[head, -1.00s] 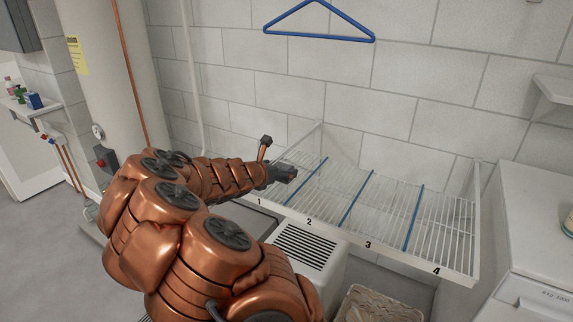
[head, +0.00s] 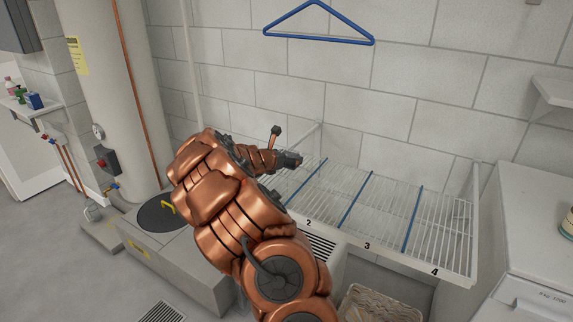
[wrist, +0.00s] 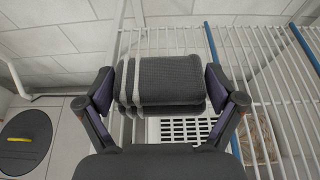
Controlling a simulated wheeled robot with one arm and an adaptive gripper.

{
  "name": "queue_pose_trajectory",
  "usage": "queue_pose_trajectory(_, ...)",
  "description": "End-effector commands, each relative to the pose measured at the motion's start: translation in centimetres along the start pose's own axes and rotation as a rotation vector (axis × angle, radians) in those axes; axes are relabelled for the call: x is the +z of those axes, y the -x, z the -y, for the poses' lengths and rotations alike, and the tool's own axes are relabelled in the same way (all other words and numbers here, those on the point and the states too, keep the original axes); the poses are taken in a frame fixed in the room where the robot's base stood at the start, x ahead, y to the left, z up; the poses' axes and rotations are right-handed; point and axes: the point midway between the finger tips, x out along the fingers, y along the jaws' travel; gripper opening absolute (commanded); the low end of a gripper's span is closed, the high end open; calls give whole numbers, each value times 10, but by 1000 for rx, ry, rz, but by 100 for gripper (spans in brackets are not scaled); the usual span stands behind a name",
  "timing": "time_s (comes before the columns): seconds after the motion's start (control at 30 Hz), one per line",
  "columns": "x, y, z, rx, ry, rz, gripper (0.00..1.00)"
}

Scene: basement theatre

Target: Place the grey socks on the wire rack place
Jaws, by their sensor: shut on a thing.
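The grey socks (wrist: 170,80), a folded bundle with pale stripes at the left end, are between the two fingers of my gripper (wrist: 160,92) in the wrist view. My gripper is shut on them. In the head view my gripper (head: 290,160) is at the left end of the white wire rack (head: 388,205), over its back left part; the socks cannot be made out there. Blue dividers split the rack into sections; labels 2, 3 and 4 show on its front edge. My arm hides the front left part. I cannot tell whether the socks touch the wires.
The rack's sections right of my gripper are empty. A blue hanger (head: 318,25) is on the block wall above. A white vented unit (head: 322,246) and a basket (head: 378,304) stand below the rack. A white appliance (head: 535,235) is at the right, a tank (head: 122,100) at the left.

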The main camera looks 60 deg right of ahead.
Motion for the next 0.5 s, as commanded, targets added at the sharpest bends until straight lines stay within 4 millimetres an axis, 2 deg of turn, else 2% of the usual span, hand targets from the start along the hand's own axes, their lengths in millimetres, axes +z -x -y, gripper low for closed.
queue_pose_trajectory(0.2, -26, -10, 0, 1, 4, -2, 60)
queue_pose_trajectory(0.5, -28, -11, 0, 1, 2, -2, 60)
